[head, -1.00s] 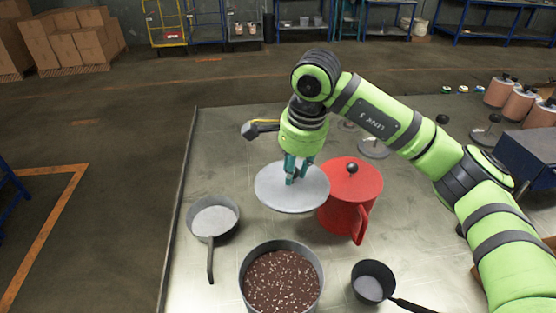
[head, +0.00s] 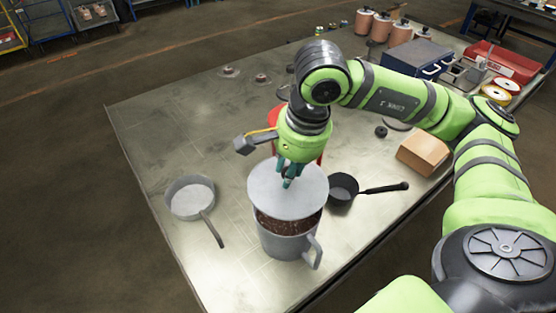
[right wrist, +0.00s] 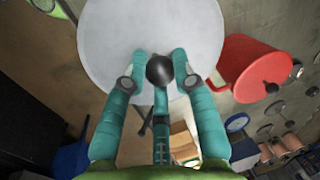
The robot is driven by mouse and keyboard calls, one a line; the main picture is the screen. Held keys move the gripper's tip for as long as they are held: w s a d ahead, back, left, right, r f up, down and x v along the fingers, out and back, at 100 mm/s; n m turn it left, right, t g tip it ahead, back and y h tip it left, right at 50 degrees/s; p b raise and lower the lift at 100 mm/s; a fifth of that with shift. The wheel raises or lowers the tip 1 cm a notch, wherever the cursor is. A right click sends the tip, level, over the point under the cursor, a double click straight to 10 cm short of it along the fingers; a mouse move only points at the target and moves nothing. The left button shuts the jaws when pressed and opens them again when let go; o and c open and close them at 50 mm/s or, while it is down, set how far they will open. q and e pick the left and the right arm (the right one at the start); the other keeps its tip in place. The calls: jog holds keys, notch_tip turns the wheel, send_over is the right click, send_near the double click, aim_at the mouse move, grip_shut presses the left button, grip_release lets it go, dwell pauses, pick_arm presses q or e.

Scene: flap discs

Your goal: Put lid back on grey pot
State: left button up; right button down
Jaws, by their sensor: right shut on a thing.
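The grey pot (head: 284,242) stands near the front edge of the table, with dark, speckled contents showing at its near side. Its handle points to the lower right. The round grey lid (head: 282,198) is over the pot and covers the far part of its mouth; I cannot tell whether it touches the rim. My right gripper (head: 288,182) is shut on the lid's dark knob. In the right wrist view the fingers hold the round black knob (right wrist: 161,69) between them, with the pale lid (right wrist: 130,32) beyond. My left gripper is not in view.
A red pot (head: 275,118) stands behind my right gripper, partly hidden; it also shows in the right wrist view (right wrist: 250,68). A grey pan (head: 190,198) is left of the grey pot, and a dark saucepan (head: 343,188) is to its right. A brown box (head: 423,153) lies farther right.

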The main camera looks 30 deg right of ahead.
aim_at(292, 183)
jog(key=shift+w+d+f+b, duration=0.1)
jog(key=shift+d+f+b, duration=0.1)
jog(key=shift+f, duration=0.25)
jog(key=shift+w+d+f+b, duration=0.1)
jog(key=shift+d+f+b, duration=0.1)
jog(key=shift+f, duration=0.25)
jog(key=shift+s+a+f+b, duration=0.15)
jog(key=shift+f+b, duration=0.2)
jog(key=shift+f, duration=0.4)
jog(key=shift+f+b, duration=0.75)
jog(key=shift+f, duration=0.15)
jog(key=shift+f+b, duration=0.7)
jog(key=shift+b, duration=0.1)
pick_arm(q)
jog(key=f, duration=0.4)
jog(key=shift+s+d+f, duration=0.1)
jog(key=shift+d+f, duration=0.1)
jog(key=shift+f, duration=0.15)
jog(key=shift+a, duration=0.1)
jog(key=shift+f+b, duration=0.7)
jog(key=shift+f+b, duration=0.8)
pick_arm(e)
jog(key=shift+f, duration=0.15)
